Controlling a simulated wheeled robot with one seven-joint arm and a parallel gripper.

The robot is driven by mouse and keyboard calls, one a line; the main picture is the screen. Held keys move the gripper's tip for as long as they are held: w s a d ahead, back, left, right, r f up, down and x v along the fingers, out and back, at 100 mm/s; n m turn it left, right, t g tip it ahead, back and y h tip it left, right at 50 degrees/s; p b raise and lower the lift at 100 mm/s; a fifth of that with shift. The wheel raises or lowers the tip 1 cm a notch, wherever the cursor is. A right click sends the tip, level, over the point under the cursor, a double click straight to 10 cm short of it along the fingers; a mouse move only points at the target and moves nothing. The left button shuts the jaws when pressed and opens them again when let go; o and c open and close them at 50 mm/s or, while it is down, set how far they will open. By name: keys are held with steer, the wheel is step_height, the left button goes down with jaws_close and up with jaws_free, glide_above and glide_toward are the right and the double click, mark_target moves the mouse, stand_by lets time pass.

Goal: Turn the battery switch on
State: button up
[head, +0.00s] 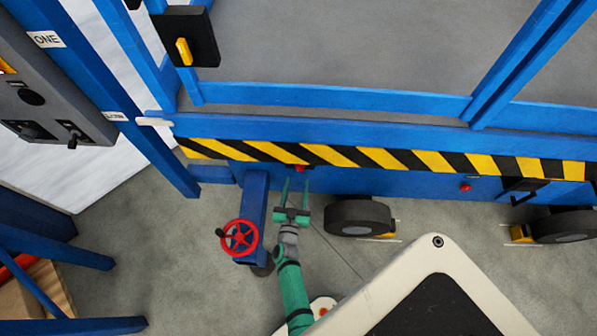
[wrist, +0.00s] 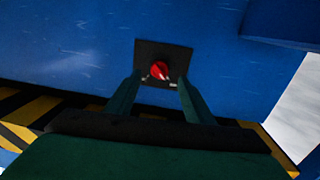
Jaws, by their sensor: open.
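The battery switch is a small red knob (wrist: 159,70) on a dark square plate (wrist: 178,54), set in a blue panel. In the head view a red knob (head: 300,168) shows just below the striped edge, in line with my fingers. My gripper (wrist: 157,88) is open, with one green finger on each side of the red knob as seen from the wrist. I cannot tell whether the fingertips touch the plate or the knob. In the head view my gripper (head: 295,184) points at the blue panel. The knob's exact turn angle is hard to read.
A red handwheel (head: 239,238) on a blue post stands just left of my gripper. A black wheel (head: 358,217) is close on the right. Another red knob (head: 465,187) sits farther right on the panel. A yellow-and-black striped edge (head: 380,158) runs above.

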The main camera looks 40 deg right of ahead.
mark_target(300, 167)
steer(key=x, duration=0.5)
steer(key=shift+w+d, duration=0.2)
steer(key=shift+d, duration=0.2)
steer(key=shift+a, duration=0.1)
steer(key=c, duration=1)
